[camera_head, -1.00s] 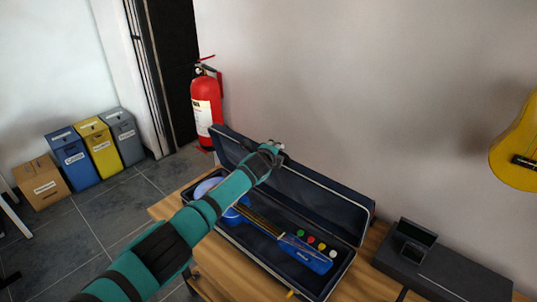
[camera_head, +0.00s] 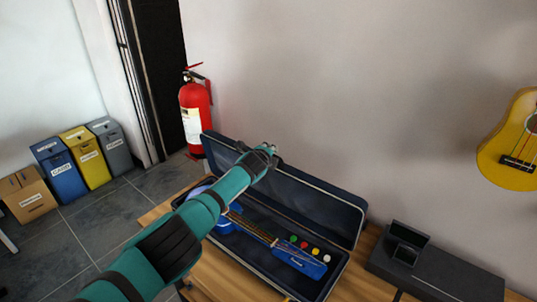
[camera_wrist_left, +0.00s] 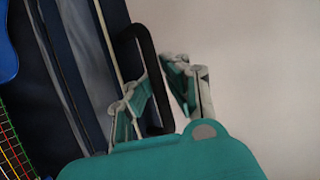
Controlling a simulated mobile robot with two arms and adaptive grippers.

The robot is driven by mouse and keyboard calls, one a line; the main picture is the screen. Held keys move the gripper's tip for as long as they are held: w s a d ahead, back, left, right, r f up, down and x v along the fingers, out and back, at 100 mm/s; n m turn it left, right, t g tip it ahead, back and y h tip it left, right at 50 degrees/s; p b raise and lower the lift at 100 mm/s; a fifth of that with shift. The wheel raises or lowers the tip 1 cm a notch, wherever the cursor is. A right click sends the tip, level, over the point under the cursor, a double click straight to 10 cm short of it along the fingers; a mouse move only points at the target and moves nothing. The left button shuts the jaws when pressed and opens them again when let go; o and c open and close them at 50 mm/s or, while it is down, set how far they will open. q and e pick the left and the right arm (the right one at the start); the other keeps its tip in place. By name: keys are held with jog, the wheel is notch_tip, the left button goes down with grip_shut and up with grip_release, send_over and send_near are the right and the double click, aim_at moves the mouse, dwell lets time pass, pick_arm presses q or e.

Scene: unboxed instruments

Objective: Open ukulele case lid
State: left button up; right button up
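The ukulele case stands open on the wooden table. Its dark blue lid (camera_head: 315,200) is raised, and the base (camera_head: 262,256) holds a blue ukulele (camera_head: 300,258). The ukulele's strings (camera_wrist_left: 12,140) show at the left of the wrist view. My left arm reaches across the case from the lower left, hiding part of it. My left gripper (camera_head: 272,152) is at the lid's upper edge. In the wrist view its fingers (camera_wrist_left: 155,95) are spread, with the lid's black handle (camera_wrist_left: 156,75) passing between them. My right gripper is out of view.
A black box (camera_head: 435,275) with a small open lid is right of the case. A yellow ukulele (camera_head: 515,145) hangs on the wall behind. A red extinguisher (camera_head: 195,110) stands behind the case's left end. Several bins (camera_head: 62,170) stand far left.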

pick_arm(q)
jog(key=o, duration=0.4)
jog(key=shift+s+r, duration=0.1)
jog(key=shift+o, duration=0.2)
jog(key=v, duration=1.2)
